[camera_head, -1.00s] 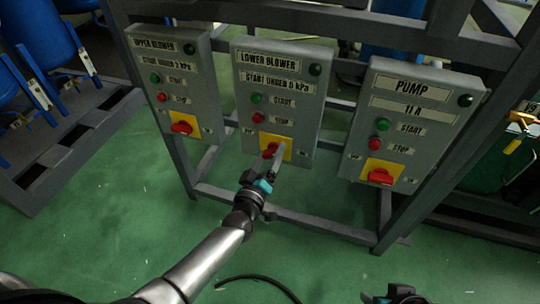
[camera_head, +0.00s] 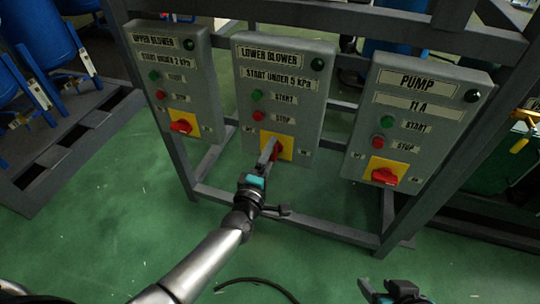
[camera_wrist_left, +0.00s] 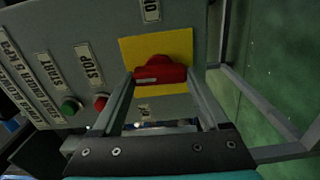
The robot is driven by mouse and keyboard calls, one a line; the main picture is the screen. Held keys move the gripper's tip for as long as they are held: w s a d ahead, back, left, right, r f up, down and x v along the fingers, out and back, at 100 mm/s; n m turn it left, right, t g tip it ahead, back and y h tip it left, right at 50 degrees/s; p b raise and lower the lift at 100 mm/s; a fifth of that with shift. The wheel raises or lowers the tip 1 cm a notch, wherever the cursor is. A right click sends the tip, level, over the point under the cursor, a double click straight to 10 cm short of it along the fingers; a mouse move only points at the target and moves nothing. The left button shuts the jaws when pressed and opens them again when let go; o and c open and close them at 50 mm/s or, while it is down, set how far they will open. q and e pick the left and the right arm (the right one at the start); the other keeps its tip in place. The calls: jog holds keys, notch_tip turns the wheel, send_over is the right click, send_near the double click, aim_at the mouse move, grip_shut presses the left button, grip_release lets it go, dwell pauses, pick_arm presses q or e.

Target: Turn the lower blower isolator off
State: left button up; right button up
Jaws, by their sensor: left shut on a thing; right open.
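The lower blower panel (camera_head: 310,100) is a grey box in the middle of the head view. Its isolator has a red handle (camera_head: 276,154) on a yellow plate (camera_head: 286,146), low on the panel. My left gripper (camera_head: 271,151) reaches it from below and is shut on the red handle. In the left wrist view the red handle (camera_wrist_left: 160,73) sits between the two fingertips, in front of the yellow plate (camera_wrist_left: 180,46). The fingers partly hide the handle in the head view. My right gripper (camera_head: 390,290) is open and empty at the bottom edge, away from the panels.
The upper blower panel (camera_head: 175,80) stands to the left and the pump panel (camera_head: 415,120) to the right, each with a red isolator handle. A green start button (camera_head: 257,95) and red stop button (camera_head: 257,116) sit above the gripped isolator. Grey frame bars surround the panels.

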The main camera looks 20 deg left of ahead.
pick_arm(q)
jog(key=shift+f+n, duration=0.1)
jog(key=shift+n, duration=0.2)
pick_arm(e)
jog(key=shift+w+a, duration=0.2)
jog(key=shift+a, duration=0.05)
pick_arm(q)
jog(key=o, duration=1.2)
jog(key=shift+o, duration=0.2)
jog(key=s+p, duration=0.4)
jog(key=s, duration=1.1)
jog(key=shift+s+a, duration=0.15)
jog(key=shift+a, duration=0.1)
pick_arm(e)
notch_tip(320, 180, down, 6)
jog(key=s+d+g+h, duration=0.1)
jog(key=s+d+g, duration=0.1)
jog(key=shift+s+d+g, duration=0.3)
jog(key=shift+s+g, duration=0.05)
jog(key=shift+g, duration=0.05)
